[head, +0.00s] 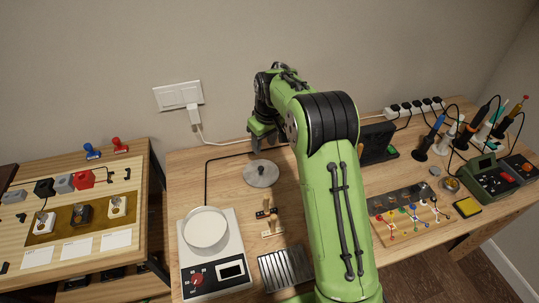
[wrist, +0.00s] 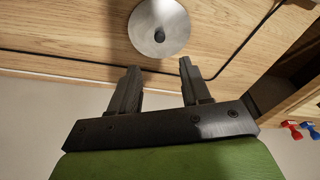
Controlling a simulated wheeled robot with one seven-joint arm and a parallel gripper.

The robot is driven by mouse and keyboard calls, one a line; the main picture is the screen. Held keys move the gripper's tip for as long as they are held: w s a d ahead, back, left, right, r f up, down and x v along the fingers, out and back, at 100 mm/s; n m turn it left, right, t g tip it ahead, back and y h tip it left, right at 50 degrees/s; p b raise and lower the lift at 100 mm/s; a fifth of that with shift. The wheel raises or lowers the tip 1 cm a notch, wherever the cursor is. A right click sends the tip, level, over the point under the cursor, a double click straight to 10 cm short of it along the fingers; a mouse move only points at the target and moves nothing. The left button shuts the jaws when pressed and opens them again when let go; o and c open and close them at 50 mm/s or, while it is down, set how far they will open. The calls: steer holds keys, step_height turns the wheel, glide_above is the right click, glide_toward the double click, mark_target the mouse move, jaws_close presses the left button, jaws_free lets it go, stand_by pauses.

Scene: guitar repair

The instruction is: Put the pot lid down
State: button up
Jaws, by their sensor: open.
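The pot lid (head: 261,174) is a round grey metal disc with a small dark knob. It lies flat on the wooden table, behind and to the right of the white pot (head: 205,228). In the wrist view the lid (wrist: 172,28) shows whole or nearly so, just beyond the fingertips. My gripper (wrist: 158,68) is open, with nothing between its two black fingers, and is apart from the lid. In the head view my gripper (head: 262,137) is at the back of the table near the wall, behind the lid; its fingers are hard to make out there.
The pot stands on a white hot plate (head: 215,270) with a red knob. A black cable (head: 206,180) runs along the table behind the lid. A slotted metal block (head: 285,268) lies in front. Soldering tools and a circuit board (head: 410,213) fill the right side.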

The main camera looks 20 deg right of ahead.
steer(key=s+r+m+t, duration=0.2)
steer(key=s+r, duration=1.3)
steer(key=s, duration=0.2)
steer(key=s+f+m+t, duration=0.1)
steer(key=s+m+t, duration=0.1)
steer(key=s, duration=1.6)
steer(key=shift+a+f+h, duration=0.4)
step_height(320, 180, up, 6)
steer(key=p, duration=0.6)
